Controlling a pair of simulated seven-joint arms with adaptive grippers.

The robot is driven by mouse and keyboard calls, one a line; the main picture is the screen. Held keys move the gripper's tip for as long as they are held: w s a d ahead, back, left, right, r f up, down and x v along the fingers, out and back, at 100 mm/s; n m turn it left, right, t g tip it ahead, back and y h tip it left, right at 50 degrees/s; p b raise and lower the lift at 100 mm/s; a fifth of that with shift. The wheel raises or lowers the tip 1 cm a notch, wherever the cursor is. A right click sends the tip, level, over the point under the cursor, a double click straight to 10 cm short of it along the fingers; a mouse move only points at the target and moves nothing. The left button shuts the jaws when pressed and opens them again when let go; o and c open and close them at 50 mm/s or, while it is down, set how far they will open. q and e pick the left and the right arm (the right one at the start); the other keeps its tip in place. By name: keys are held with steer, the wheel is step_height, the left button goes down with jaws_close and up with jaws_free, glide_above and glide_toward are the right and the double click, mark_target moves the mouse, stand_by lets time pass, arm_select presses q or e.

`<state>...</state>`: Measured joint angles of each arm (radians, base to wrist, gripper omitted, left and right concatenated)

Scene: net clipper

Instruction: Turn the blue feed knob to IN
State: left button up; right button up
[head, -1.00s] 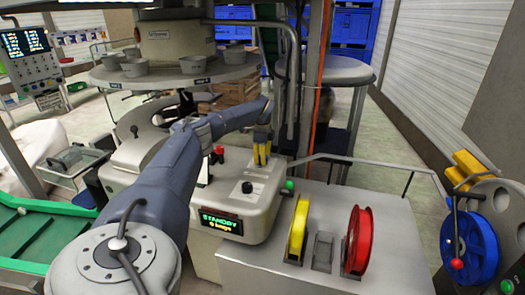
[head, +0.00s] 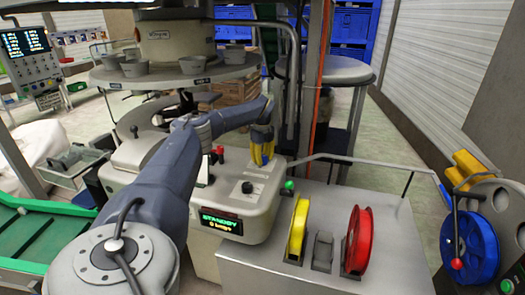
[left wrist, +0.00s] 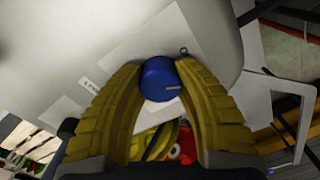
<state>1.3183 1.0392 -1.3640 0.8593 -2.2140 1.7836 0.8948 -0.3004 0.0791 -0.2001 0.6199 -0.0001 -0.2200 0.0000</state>
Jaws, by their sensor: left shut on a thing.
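The blue feed knob (left wrist: 159,80) sits on the pale panel of the clipper machine in the left wrist view, with a light pointer line on its face. My left gripper (left wrist: 160,72) has its two yellow fingers shut around the knob, one on each side. The label by the knob is too small to read. My right gripper does not show in either view.
A black knob (head: 247,187) and a lit STANDBY display (head: 220,221) are on the machine's front. A green button (head: 289,184), a yellow reel (head: 299,226) and a red reel (head: 358,240) stand to the right. A round table with bowls (head: 193,64) stands behind.

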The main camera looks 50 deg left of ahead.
arm_select(q)
steer(key=m, duration=1.5)
steer(key=shift+m, duration=0.3)
steer(key=m, duration=0.3)
steer(key=shift+m, duration=0.3)
steer(key=m, duration=0.3)
steer(key=shift+m, duration=0.3)
steer(key=m, duration=0.3)
steer(key=shift+m, duration=2.1)
